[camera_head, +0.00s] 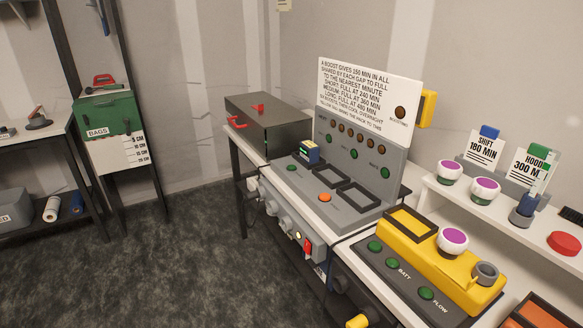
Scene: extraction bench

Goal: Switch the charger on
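The charger (375,160) appears to be the grey unit on the middle bench, with an upright back panel. Its panel carries a row of brown lamps, none visibly lit, and green round buttons. A dark blue and yellow block (309,152), perhaps a battery, stands at its left bay. Two black-framed bays beside it look empty. An orange button (325,198) sits on the sloped front. On the bench's front face are a red switch-like part (307,246) and a small pale glowing spot (298,235); whether these belong to the charger I cannot tell. Neither gripper is in view.
A white instruction board (368,95) stands behind the charger. A dark box with red handles (268,122) is left of it. A yellow device (435,255) with green buttons is at the front right. White-and-purple cups (450,170) stand on the right shelf. Open floor lies left.

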